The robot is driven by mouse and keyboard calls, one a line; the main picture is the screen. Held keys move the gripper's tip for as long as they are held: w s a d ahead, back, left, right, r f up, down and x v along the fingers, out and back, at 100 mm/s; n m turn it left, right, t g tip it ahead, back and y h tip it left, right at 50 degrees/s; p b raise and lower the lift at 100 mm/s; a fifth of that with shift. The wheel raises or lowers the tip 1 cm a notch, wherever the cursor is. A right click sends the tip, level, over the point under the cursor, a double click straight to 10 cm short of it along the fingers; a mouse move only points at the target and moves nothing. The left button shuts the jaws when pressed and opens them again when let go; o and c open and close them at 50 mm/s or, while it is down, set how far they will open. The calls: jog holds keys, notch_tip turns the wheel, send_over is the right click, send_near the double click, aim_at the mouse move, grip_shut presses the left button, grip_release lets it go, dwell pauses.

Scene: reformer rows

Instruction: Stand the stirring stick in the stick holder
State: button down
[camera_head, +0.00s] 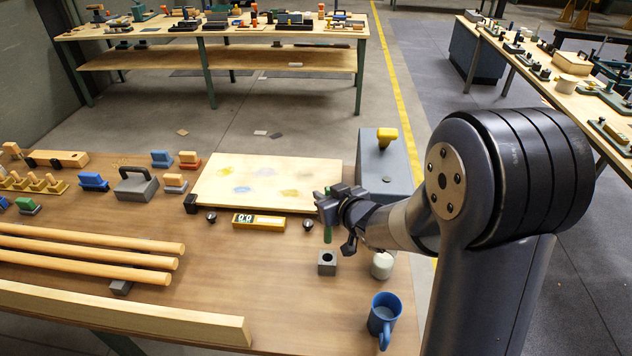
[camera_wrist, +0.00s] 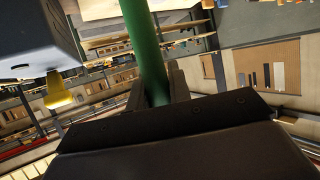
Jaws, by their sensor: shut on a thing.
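The stirring stick is a green rod (camera_head: 328,233), held close to upright. My gripper (camera_head: 327,206) is shut on it, above the right part of the workbench. In the wrist view the green stick (camera_wrist: 143,45) runs up from between the fingers (camera_wrist: 157,92) and out of the top of the picture. The stick holder is a small grey block (camera_head: 327,268) with a dark round hole in its top. In the head view the stick's lower end shows just above the holder, with a small gap in the picture. The stick's upper part is mostly hidden by my gripper.
A blue mug (camera_head: 383,318) and a white rounded object (camera_head: 382,265) stand right of the holder. A yellow device (camera_head: 262,222), dark knobs and a pale board (camera_head: 265,181) lie behind. A grey box (camera_head: 385,160) stands behind my gripper. Wooden rods (camera_head: 90,255) lie left.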

aim_at(330, 232)
jog(key=shift+s, duration=0.1)
dwell(0.3)
notch_tip(330, 232, down, 6)
jog(key=b, duration=0.5)
jog(key=shift+r, duration=0.1)
jog(key=shift+f+b, duration=3)
jog(key=shift+b, duration=0.25)
dwell(1.0)
jog(key=c, duration=1.2)
grip_release()
jog(key=shift+c, duration=0.2)
jog(key=shift+s+d, duration=0.1)
